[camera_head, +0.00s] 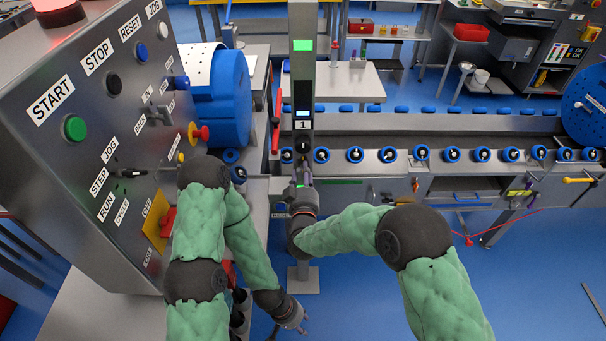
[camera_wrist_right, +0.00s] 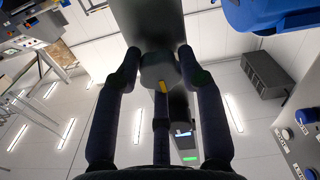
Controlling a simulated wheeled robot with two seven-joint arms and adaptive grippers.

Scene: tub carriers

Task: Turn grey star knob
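A grey knob (camera_wrist_right: 158,68) with a yellow mark is on the dark upright post (camera_head: 303,70), seen in the right wrist view. My right gripper (camera_wrist_right: 159,55) has its fingers on both sides of this knob and a third finger below it. I cannot tell whether they touch it or whether its outline is a star. In the head view my right gripper (camera_head: 303,178) is at the post's front, below a small black knob (camera_head: 303,144). My left gripper (camera_head: 302,325) hangs low near the bottom, away from the post; its fingers are too small to read.
A slanted control panel (camera_head: 60,170) with buttons and a grey handle-like knob (camera_head: 158,115) stands at left. A conveyor with blue rollers (camera_head: 420,153) runs to the right behind my right arm. A red handle (camera_head: 276,122) is left of the post. Blue floor is open at lower right.

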